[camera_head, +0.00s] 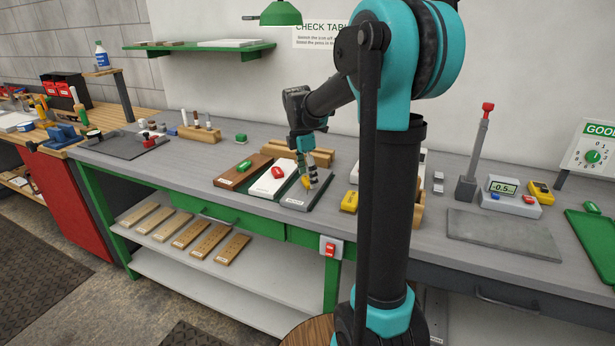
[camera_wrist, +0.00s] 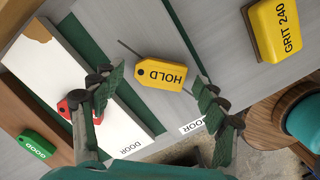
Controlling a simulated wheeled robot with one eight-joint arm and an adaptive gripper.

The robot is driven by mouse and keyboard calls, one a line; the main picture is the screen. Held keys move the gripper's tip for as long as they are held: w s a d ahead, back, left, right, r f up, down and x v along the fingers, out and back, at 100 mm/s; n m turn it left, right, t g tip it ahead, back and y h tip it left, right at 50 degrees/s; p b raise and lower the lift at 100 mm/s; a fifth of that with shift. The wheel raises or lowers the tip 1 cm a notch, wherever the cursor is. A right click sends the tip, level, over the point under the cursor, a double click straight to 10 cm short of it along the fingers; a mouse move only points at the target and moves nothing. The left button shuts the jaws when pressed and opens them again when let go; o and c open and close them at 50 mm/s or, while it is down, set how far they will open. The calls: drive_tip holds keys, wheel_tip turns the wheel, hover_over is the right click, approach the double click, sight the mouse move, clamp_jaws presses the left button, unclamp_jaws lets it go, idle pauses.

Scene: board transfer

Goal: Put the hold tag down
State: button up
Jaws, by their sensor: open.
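The yellow hold tag (camera_wrist: 162,73) shows the word HOLD in the wrist view, with a dark hole and a thin cord at one end. It appears to lie flat on a grey board (camera_wrist: 170,112). My gripper (camera_wrist: 158,78) is open, its two fingers spread on either side of the tag with clear gaps. In the head view my gripper (camera_head: 309,165) points down over the grey board (camera_head: 297,202), and the tag (camera_head: 313,173) shows only partly beside the fingers. Whether the fingertips touch the board cannot be told.
To the left lie a white board (camera_head: 262,190) with a red tag (camera_head: 278,171) and a brown board (camera_head: 232,180) with a green tag (camera_head: 244,166). A yellow GRIT 240 block (camera_wrist: 272,28) sits to the right. Wooden blocks stand behind.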

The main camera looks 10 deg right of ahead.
sight(303, 181)
wheel_tip(303, 181, up, 12)
drive_tip(key=a, duration=0.1)
drive_tip(key=shift+s+a, duration=0.15)
drive_tip(key=shift+a, duration=0.05)
drive_tip(key=shift+f, duration=0.15)
